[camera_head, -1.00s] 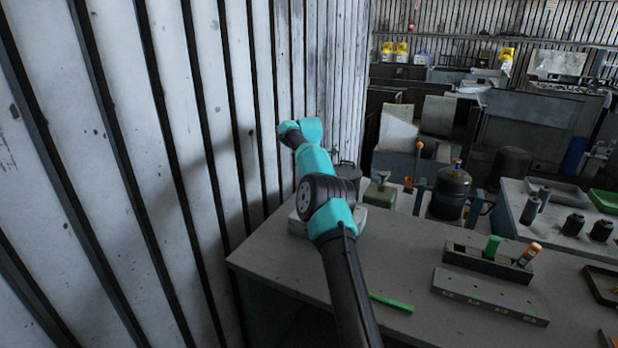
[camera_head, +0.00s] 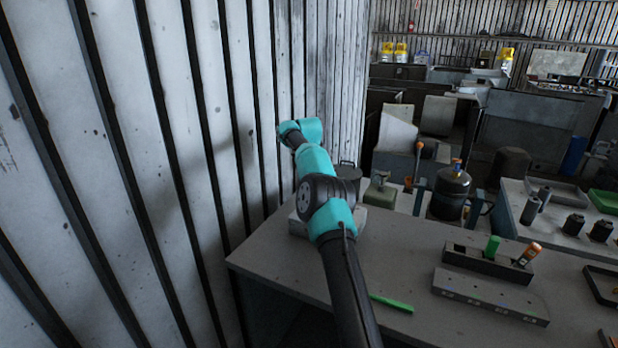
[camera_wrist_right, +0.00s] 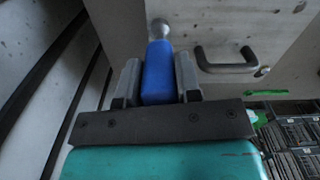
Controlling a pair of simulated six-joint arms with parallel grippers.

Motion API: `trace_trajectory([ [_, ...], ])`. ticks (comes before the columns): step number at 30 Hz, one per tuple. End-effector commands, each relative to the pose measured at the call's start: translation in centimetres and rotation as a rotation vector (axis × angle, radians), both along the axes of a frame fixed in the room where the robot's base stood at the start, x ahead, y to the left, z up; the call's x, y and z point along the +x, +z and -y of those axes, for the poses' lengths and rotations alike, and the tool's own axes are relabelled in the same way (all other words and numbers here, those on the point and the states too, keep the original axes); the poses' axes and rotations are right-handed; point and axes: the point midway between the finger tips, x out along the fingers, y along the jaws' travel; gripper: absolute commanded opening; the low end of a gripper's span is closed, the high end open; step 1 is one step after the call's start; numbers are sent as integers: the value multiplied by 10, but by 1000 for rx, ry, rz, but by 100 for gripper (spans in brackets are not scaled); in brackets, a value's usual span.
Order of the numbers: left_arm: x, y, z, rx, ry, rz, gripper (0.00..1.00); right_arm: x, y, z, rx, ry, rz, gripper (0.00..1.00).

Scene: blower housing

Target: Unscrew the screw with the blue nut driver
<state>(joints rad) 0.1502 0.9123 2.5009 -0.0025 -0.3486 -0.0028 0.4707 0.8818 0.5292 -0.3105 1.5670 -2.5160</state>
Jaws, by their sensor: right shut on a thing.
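The blue nut driver (camera_wrist_right: 158,75) is in the right wrist view, with its blue handle between the two grey fingers of my right gripper (camera_wrist_right: 159,82). The gripper is shut on the handle. A rounded grey metal end (camera_wrist_right: 160,29) shows beyond the handle, over a grey surface; I cannot tell whether it touches anything. No screw can be made out. In the head view an arm of mine crosses the middle and hides part of a grey object (camera_head: 299,224) at the table's far left corner. My left gripper is not in view.
The grey table (camera_head: 280,262) stands by a slatted wall (camera_head: 180,100). A green stick (camera_head: 391,303) lies on it. A dark rack (camera_head: 465,257) holds green and orange handles, behind a grey block (camera_head: 490,296). The right wrist view shows a dark bar handle (camera_wrist_right: 228,69) near the driver.

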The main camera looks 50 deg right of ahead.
Motion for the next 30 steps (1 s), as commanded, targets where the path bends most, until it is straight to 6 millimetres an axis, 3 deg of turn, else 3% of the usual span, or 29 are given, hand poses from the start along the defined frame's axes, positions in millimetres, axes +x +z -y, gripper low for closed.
trace_trajectory([
  [30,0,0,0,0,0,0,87,1,25,0,-1,-1,2,3],
])
